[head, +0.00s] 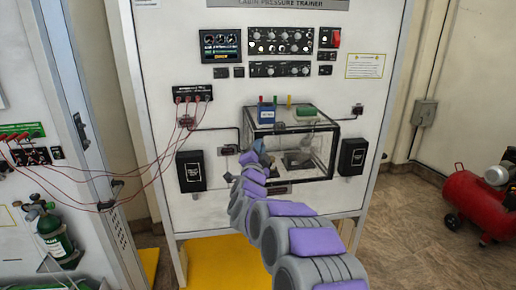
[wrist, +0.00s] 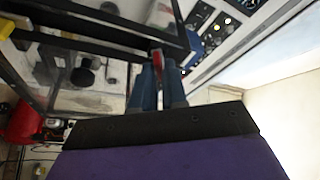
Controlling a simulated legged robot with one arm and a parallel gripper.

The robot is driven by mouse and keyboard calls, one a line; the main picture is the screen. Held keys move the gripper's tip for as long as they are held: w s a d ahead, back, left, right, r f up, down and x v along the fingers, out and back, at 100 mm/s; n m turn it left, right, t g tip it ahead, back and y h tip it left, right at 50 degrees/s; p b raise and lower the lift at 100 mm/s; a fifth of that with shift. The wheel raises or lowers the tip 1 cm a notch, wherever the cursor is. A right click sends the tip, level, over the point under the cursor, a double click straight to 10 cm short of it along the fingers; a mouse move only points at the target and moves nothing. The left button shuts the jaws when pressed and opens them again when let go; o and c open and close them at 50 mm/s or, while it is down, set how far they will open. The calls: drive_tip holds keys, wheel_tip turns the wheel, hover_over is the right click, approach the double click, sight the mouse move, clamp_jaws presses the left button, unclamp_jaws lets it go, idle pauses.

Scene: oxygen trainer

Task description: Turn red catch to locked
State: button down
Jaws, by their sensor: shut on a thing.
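My gripper (wrist: 159,78) is shut on the red catch (wrist: 157,60), a thin red piece that shows between its two blue-grey fingers in the wrist view. In the head view my gripper (head: 258,152) is at the left front of a clear box with black edges (head: 333,150), which is mounted on the white trainer panel (head: 225,120). The catch is hidden behind my gripper there, so I cannot tell its exact angle. The black frame of the box (wrist: 110,22) runs close to the fingers in the wrist view.
Blue (head: 266,112), red and green pieces stand on top of the box. Black boxes flank it at left (head: 191,171) and right (head: 352,156). Red cables (head: 150,185) hang at left. A red compressor tank (head: 470,196) stands on the floor at right.

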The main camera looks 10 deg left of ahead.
drive_tip(key=m+g, duration=0.1)
drive_tip(key=m, duration=0.1)
drive_tip(key=m+p, duration=0.1)
drive_tip(key=m, duration=0.1)
drive_tip(key=m+g, duration=0.1)
drive_tip(key=m, duration=0.2)
drive_tip(key=shift+f+g+h+p, duration=0.25)
drive_tip(key=shift+g+h+p, duration=0.05)
drive_tip(key=shift+h+p, duration=0.1)
drive_tip(key=shift+d+f, duration=0.1)
drive_tip(key=shift+f, duration=0.05)
drive_tip(key=c, duration=1.3)
unclamp_jaws()
drive_tip(key=shift+o, duration=0.2)
drive_tip(key=shift+r, duration=0.2)
drive_tip(key=s+a+p, duration=0.1)
drive_tip(key=s+a, duration=0.1)
drive_tip(key=s, duration=1.5)
